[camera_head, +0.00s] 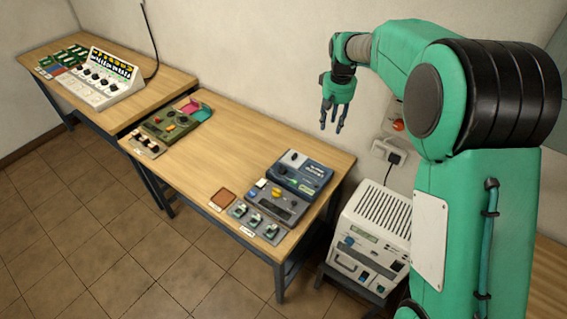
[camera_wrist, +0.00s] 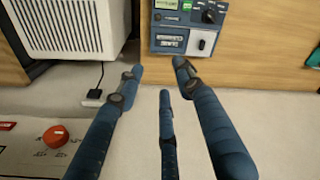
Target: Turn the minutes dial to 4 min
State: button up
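A blue-grey timer-like unit (camera_head: 301,174) stands on the near table's right end. The wrist view shows a blue-grey unit (camera_wrist: 160,46) at the table edge, with a green display and a black dial (camera_wrist: 208,14) ringed by pale marks. Below that dial is a pale panel with a dark lever or knob (camera_wrist: 201,43). The lettering is too small to read, so I cannot tell which dial is for minutes or where it points. My gripper (camera_head: 331,127) is open and empty, in the air near the wall, apart from the unit. Its three fingers (camera_wrist: 160,75) are spread.
A grey panel with a yellow knob (camera_head: 277,203) and a switch strip (camera_head: 255,222) lie before the unit. A green panel (camera_head: 174,125) is farther left. A white vented cabinet (camera_head: 372,235) stands right of the table. A red rotary switch (camera_head: 398,125) is on the wall.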

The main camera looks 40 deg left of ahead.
jog(key=s+a+f+n+p, duration=0.1)
jog(key=s+a+f+p, duration=0.1)
jog(key=a+f, duration=0.6)
jog(key=n+g+p, duration=0.1)
send_over(283, 167)
notch_tip(283, 167, down, 7)
jog(key=shift+d+f+h, duration=0.1)
jog(key=shift+f+h, duration=0.05)
jog(key=shift+h, duration=0.25)
notch_tip(283, 167, down, 14)
jog(key=shift+r, duration=0.15)
grip_shut()
